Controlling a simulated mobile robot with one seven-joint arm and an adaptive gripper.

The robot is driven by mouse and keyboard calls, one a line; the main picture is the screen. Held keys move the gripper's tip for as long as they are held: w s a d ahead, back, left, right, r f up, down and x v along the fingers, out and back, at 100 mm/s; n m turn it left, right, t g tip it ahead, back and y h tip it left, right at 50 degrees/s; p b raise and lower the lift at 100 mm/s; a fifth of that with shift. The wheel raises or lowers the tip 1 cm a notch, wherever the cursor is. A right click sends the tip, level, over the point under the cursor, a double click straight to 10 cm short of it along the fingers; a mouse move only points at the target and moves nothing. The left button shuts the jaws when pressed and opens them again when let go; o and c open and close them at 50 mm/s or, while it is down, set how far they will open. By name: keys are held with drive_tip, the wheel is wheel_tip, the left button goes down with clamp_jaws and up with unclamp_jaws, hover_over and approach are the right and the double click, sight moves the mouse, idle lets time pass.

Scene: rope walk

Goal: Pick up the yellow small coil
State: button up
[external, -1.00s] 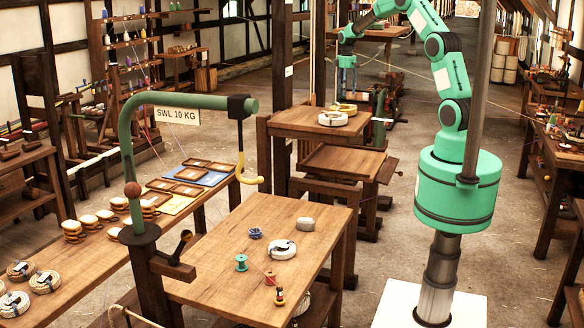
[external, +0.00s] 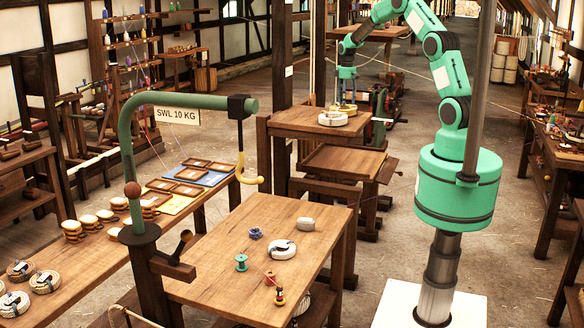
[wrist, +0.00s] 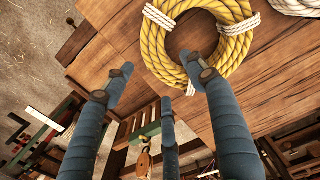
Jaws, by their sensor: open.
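The yellow coil (external: 350,108) lies on the small raised wooden table (external: 290,124), just behind a white coil (external: 333,119). In the wrist view the yellow rope coil (wrist: 157,50) is a ring with white bindings, flat on the wood near the table edge. My gripper (wrist: 160,82) has its fingers spread, with nothing between them. One fingertip overlaps the coil's lower rim in the picture; I cannot tell whether it touches. The other fingers show left of and below the coil. In the external view my gripper (external: 347,92) is small and points down over the coil.
The white coil (wrist: 298,6) is close to the right of the yellow one in the wrist view. A lower table (external: 343,160) is in front. A wooden pulley block (wrist: 144,160) shows below the fingers.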

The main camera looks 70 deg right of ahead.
drive_tip(key=shift+f, duration=1.3)
clamp_jaws()
